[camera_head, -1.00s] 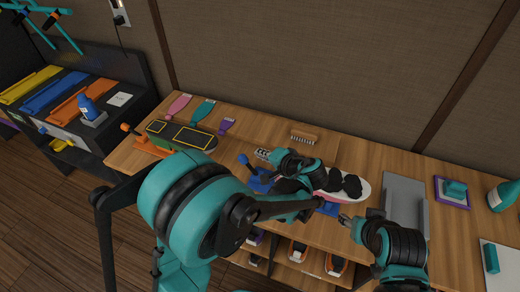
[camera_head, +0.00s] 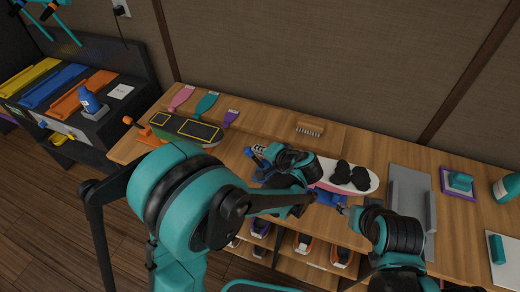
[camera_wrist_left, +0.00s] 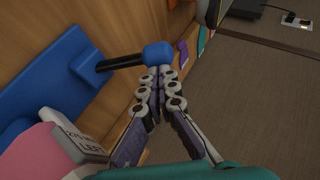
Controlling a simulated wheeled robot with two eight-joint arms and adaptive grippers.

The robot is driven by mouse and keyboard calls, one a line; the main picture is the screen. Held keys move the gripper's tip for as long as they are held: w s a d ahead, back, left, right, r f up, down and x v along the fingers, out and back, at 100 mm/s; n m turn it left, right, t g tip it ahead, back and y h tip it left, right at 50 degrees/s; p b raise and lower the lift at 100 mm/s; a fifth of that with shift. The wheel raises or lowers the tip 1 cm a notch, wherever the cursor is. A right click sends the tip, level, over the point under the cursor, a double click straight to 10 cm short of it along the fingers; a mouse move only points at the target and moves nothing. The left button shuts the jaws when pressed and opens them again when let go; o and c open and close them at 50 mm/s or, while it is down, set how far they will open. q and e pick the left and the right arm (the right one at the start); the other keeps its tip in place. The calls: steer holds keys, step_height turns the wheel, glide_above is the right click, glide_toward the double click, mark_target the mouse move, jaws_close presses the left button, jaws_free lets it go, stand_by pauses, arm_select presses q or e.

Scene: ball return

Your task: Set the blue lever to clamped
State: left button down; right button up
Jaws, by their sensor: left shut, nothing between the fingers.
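The blue lever (camera_head: 248,152) stands tilted up to the left on the workbench, its blue base partly hidden by my left arm. In the left wrist view its blue knob (camera_wrist_left: 158,54) tops a black rod that runs to a blue base (camera_wrist_left: 91,65). My left gripper (camera_head: 259,149) is shut and empty beside the knob. In the left wrist view the closed fingertips (camera_wrist_left: 153,77) are right at the knob; I cannot tell if they touch. My right gripper (camera_head: 343,209) is near another blue fixture (camera_head: 327,198); its jaws are too small to read.
A pink-edged white board (camera_head: 367,181) with black pads lies right of my left gripper. A green-sided dark board (camera_head: 186,130) lies at left, a brush (camera_head: 310,128) behind, and a grey tray (camera_head: 408,185) at right. Shoes fill the shelf below.

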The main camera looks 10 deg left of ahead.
mark_target(246, 150)
arm_select(q)
steer(key=shift+a, duration=0.15)
steer(key=shift+w+a+g+h+p, duration=0.1)
steer(key=shift+a+g+h+p, duration=0.2)
steer(key=shift+a+h+p, duration=0.4)
steer(key=shift+w+a+f+n+h+p, duration=0.1)
steer(key=shift+a+f+n+h+p, duration=0.2)
steer(key=shift+a+n+h+p, duration=0.25)
steer(key=shift+w+a+f+g+h, duration=0.2)
steer(key=shift+a+f+g+h, duration=0.35)
steer(key=shift+h, duration=0.4)
steer(key=shift+a+f, duration=0.4)
steer(key=shift+a, duration=0.05)
steer(key=shift+w, duration=0.1)
